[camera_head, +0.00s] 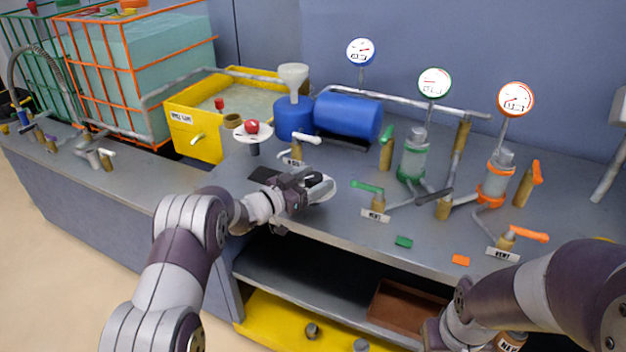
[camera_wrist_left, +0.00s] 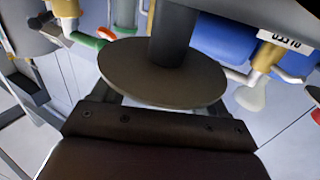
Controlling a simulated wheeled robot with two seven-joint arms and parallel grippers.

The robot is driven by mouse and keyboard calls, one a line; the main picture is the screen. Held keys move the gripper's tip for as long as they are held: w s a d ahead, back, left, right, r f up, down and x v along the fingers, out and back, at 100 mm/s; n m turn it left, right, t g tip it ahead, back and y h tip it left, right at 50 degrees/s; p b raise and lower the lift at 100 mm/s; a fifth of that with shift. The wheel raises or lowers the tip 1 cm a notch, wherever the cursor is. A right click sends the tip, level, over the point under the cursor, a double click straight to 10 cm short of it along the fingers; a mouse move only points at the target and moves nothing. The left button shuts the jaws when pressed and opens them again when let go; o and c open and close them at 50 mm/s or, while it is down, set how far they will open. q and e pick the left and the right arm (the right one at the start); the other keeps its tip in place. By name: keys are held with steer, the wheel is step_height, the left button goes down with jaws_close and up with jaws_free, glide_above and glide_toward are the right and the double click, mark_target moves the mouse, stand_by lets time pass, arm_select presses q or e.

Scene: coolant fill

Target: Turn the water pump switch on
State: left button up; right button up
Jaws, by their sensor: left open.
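My left gripper (camera_head: 312,187) is open over the front of the grey counter, beside a pale round disc (camera_head: 325,193) that it partly hides. In the left wrist view a brown-looking disc (camera_wrist_left: 150,85) on a dark post (camera_wrist_left: 174,38) is close before the jaws and hides the fingertips. It seems to be the same disc; contact cannot be told. A red knob (camera_head: 251,127) sits on another white disc on a post, farther back. No readable label shows which one is the water pump switch.
A white-handled valve (camera_head: 306,138) stands behind my left gripper, with a blue tank (camera_head: 348,117) beyond. A green-handled valve (camera_head: 367,187) is to the right. The yellow basin (camera_head: 193,135) is at the back left.

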arm_select(q)
steer(key=v, duration=1.2)
steer(key=shift+s+a, duration=0.25)
steer(key=s+a+f+n+g+y, duration=0.25)
steer(key=s+a+n+y, duration=0.45)
steer(key=y, duration=0.5)
steer(key=s+d+f+n+g, duration=0.15)
steer(key=s+g, duration=0.25)
steer(key=s, duration=0.8)
steer(key=s+d+f+g, duration=0.1)
steer(key=s+d+g, duration=0.3)
steer(key=s, duration=0.7)
steer(key=w+p+v, duration=0.2)
steer(key=p+v, duration=1.2)
steer(key=shift+w+r+g+y+p, duration=0.3)
steer(key=shift+g+y, duration=0.1)
steer(key=shift+g, duration=0.05)
